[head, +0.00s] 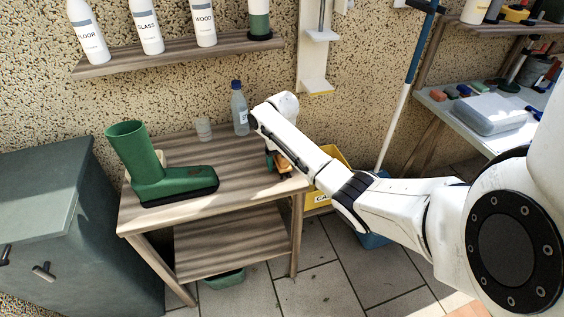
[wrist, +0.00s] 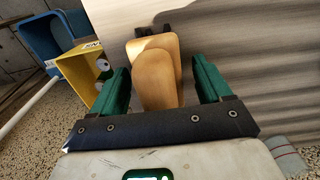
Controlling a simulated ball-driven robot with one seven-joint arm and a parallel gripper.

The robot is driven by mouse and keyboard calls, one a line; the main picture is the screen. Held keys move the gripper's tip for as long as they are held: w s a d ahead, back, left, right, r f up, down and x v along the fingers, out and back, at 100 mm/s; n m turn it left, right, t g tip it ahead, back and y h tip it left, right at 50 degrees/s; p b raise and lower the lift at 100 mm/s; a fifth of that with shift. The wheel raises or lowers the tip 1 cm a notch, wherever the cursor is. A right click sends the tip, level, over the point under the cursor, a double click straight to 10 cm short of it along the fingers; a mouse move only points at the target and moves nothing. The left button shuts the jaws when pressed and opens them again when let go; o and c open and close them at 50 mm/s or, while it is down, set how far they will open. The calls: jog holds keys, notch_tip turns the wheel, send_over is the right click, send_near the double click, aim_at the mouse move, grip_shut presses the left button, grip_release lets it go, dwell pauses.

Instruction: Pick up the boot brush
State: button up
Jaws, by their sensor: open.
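The boot brush (wrist: 158,85) shows in the wrist view as a light wooden piece with a rounded end and a second wooden part behind it. It is at the edge of the striped wooden table (wrist: 255,70). My gripper (wrist: 164,72) is open, with one green finger on each side of the wood and visible gaps to both. In the head view my gripper (head: 277,162) is low at the table's right end, and my wrist and arm hide most of it. A bit of the brush (head: 284,164) shows there.
A green boot (head: 150,165) stands on the table's left part. A clear glass (head: 204,128) and a bottle (head: 240,110) stand at the back. A yellow box (head: 325,190) and a blue bin (head: 372,238) are right of the table. A shelf (head: 180,57) hangs above.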

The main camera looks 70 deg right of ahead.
jog(key=c, duration=1.1)
jog(key=shift+r, duration=0.1)
jog(key=shift+w+r, duration=0.1)
jog(key=shift+r, duration=0.4)
jog(key=shift+s+a+r+p, duration=0.45)
jog(key=shift+a+r+p, duration=1.2)
jog(key=shift+a+r, duration=0.5)
jog(key=shift+s+a+r+p, duration=0.45)
jog(key=shift+a+r+p, duration=1.3)
jog(key=shift+a, duration=0.7)
jog(key=shift+s+a+r+p, duration=0.45)
jog(key=shift+a+r+p, duration=1.15)
jog(key=shift+a+r, duration=0.55)
jog(key=shift+a+f, duration=0.15)
